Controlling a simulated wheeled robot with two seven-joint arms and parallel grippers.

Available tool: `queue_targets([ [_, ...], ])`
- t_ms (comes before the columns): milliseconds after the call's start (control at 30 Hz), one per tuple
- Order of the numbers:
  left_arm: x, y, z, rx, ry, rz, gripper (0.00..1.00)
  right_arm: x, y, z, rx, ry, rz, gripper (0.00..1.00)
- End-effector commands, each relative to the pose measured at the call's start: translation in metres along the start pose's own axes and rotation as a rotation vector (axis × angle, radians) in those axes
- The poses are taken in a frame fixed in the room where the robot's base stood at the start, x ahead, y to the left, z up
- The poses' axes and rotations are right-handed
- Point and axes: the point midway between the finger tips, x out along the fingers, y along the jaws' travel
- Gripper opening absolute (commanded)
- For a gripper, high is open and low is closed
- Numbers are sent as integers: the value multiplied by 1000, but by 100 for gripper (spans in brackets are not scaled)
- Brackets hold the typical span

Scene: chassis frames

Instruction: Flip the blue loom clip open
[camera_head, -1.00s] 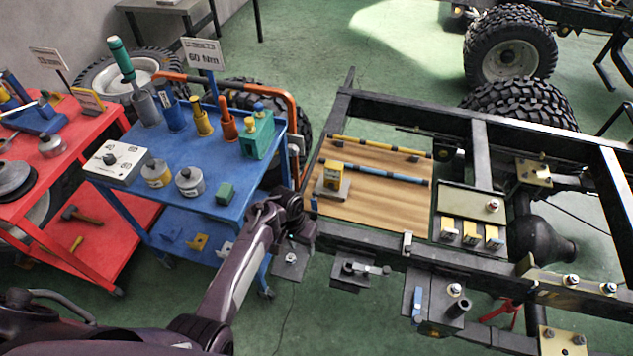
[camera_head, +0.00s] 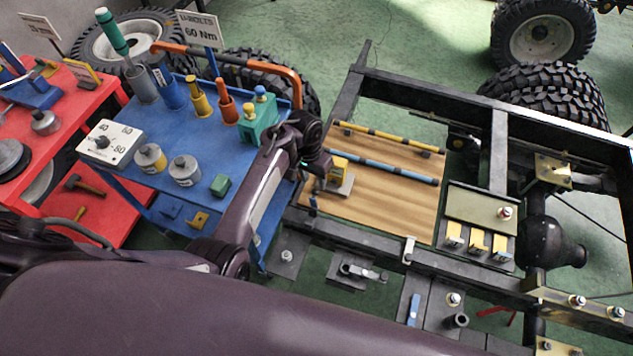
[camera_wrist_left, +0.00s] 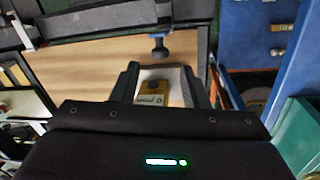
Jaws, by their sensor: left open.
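A small blue clip-like piece (camera_head: 313,203) stands at the left edge of the wooden board (camera_head: 385,218); in the left wrist view it shows as a blue-and-dark piece (camera_wrist_left: 158,47) beyond my fingertips. I cannot tell whether it is open or shut. A blue loom (camera_head: 395,170) and a yellow loom (camera_head: 385,137) with dark ends lie across the board. My left gripper (camera_head: 318,182) is over the board's left edge beside a yellow block on a grey plate (camera_head: 340,184). Its fingers are open and apart from the blue piece. The yellow block (camera_wrist_left: 155,102) shows between the fingers.
The blue cart (camera_head: 205,145) with cups, canisters and a green block (camera_head: 220,186) stands left of the board. Black chassis rails (camera_head: 440,100) surround the board. Brackets and a blue lever (camera_head: 414,308) sit along the near rail. Part of my body fills the bottom.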

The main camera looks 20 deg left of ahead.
Motion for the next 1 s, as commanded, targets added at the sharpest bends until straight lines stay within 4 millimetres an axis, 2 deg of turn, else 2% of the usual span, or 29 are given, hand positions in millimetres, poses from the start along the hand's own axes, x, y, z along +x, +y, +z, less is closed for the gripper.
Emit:
queue_targets([
  [100,20,-1,0,-1,-3,-2,41,-2,-4,20,-1,-29,-5,36],
  [233,36,-1,-1,0,-1,-1,41,-2,-5,26,-3,-38,-7,36],
  [333,44,-1,0,-2,0,-1,41,-1,-5,20,-3,-30,-6,36],
  [533,48,-1,0,-2,2,-1,41,-1,-2,-6,-3,9,-3,36],
  [667,48,-1,0,-2,2,-1,41,-1,-3,-8,-2,11,-4,36],
  [900,48,-1,0,-2,1,-1,9,-1,-5,6,-2,-7,-6,36],
  [1000,48,-1,0,-3,1,-1,0,-1,-6,9,-2,-13,-7,36],
])
